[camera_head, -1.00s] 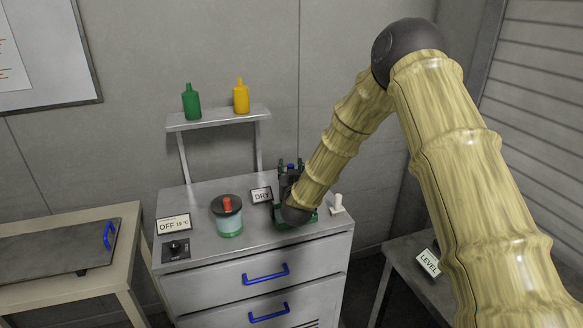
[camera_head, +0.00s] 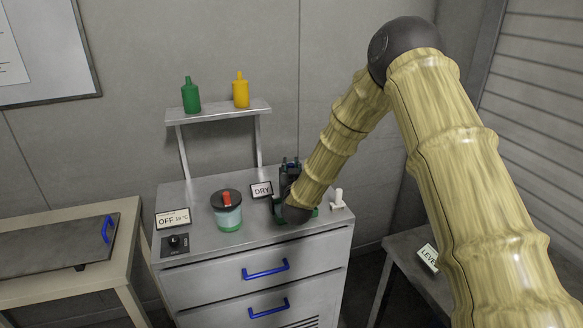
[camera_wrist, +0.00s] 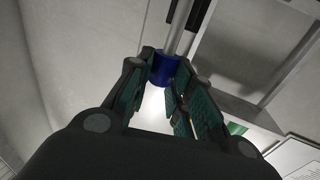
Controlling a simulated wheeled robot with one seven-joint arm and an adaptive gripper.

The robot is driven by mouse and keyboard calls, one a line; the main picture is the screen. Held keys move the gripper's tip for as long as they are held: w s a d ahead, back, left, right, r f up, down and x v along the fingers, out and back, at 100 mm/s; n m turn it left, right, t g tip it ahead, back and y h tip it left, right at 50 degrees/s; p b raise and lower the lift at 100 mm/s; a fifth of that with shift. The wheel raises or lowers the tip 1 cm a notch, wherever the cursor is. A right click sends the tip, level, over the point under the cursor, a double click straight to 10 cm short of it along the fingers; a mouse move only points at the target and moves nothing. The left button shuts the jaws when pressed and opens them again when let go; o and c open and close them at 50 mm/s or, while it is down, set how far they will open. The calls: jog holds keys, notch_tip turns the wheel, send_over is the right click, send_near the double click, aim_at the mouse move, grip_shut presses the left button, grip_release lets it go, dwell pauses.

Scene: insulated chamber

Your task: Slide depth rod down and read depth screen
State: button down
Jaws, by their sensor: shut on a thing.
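The depth rod (camera_wrist: 184,28) is a pale metal shaft in the wrist view, with a blue grip (camera_wrist: 163,68) at its near end. My gripper (camera_wrist: 164,82) has dark fingers with green pads, shut on the blue grip. In the head view my gripper (camera_head: 290,172) is over the right part of the cabinet top, and my arm hides most of the rod's stand. Some green shows low beside my wrist. The depth screen (camera_head: 262,190) stands just left of my gripper and reads DRY.
A jar with a dark lid and red knob (camera_head: 227,199) stands left of the screen. An OFF temperature sign (camera_head: 173,219) and a dial (camera_head: 174,241) are farther left. A small white switch (camera_head: 338,199) is at right. A shelf (camera_head: 218,113) holds green and yellow bottles.

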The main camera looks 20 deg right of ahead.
jog(key=shift+f+b, duration=0.35)
jog(key=shift+f, duration=0.6)
jog(key=c, duration=1.3)
grip_release()
jog(key=shift+o, duration=0.2)
jog(key=v, duration=1.2)
jog(key=shift+r, duration=0.1)
